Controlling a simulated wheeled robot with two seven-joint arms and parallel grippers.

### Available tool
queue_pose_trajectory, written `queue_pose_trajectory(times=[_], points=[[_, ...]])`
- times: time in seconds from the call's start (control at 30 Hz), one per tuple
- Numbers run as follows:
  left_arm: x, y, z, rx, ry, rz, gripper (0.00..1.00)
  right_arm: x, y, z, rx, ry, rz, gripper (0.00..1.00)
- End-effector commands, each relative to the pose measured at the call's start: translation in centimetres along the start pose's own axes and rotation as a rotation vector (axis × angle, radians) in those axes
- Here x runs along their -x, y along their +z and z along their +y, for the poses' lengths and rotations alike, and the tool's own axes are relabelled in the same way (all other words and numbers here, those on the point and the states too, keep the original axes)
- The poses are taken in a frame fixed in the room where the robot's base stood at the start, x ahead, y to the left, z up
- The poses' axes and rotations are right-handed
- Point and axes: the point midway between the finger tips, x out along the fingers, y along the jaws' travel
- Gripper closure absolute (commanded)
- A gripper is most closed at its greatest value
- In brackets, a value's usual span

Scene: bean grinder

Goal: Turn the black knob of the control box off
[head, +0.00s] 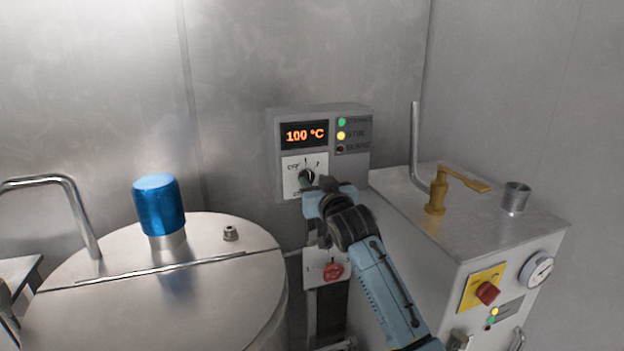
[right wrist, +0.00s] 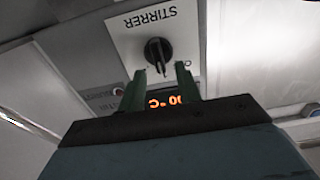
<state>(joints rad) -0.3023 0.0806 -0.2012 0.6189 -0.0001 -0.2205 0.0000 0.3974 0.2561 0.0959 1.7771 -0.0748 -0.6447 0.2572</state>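The grey control box (head: 360,165) is on the back wall, with an orange "100 °C" display. Its black knob shows upside down in the right wrist view (right wrist: 157,51), on a white plate marked "STIRRER" (right wrist: 126,38). My left gripper is not in view.
A round metal vessel with a blue cap (head: 159,205) stands at left. A red knob (head: 333,271) is below the control box. At right, a metal cabinet carries a brass lever (head: 437,195), a gauge (head: 536,269) and a red switch (head: 487,292). Green and yellow lamps glow on the box.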

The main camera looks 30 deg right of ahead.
Motion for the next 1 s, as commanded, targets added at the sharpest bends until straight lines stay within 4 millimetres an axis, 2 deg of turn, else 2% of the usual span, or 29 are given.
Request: queue_pose_trajectory(times=[0.2, 0.57, 0.83, 1.0], points=[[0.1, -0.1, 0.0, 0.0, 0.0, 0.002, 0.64, -2.0, 0.0, 0.0, 0.0, 0.0, 0.0, 0.66], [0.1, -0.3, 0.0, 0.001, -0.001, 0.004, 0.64, -2.4, 0.1, 0.0, 0.001, 0.0, -0.001, 0.66], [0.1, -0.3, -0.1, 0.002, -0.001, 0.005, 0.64, -2.4, 0.1, 0.0, 0.001, 0.0, -0.001, 0.99], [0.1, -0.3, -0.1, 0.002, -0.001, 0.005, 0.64, -2.4, 0.1, 0.0, 0.002, 0.0, -0.001, 1.0]])
